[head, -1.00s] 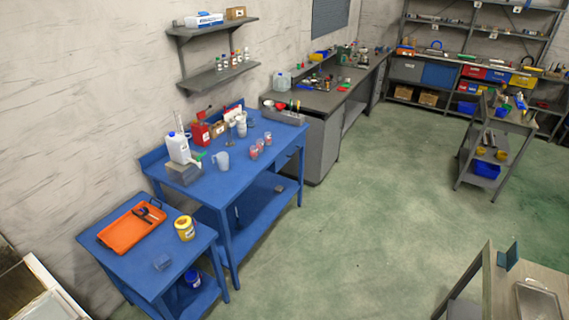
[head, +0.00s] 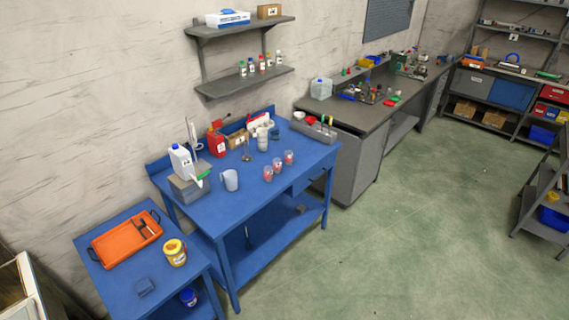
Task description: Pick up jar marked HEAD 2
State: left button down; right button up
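Three small clear jars with red contents stand in a slanting row on the blue workbench (head: 240,195): a left jar (head: 268,174), a middle jar (head: 277,165) and a right jar (head: 289,157). Their markings are too small to read, so I cannot tell which is HEAD 2. Neither of my grippers is in view, and the jars are some distance off.
A white pitcher (head: 230,180), a white jug (head: 181,160) and a red container (head: 216,143) stand near the jars. A lower blue table (head: 110,283) holds an orange tray (head: 126,240) and a yellow jar (head: 175,252). Green floor (head: 400,230) to the right is clear.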

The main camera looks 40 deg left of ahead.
aim_at(268, 174)
jog(key=u, duration=0.3)
jog(key=i, duration=1.25)
jog(key=u, duration=1.55)
jog(key=i, duration=0.85)
jog(key=u, duration=0.95)
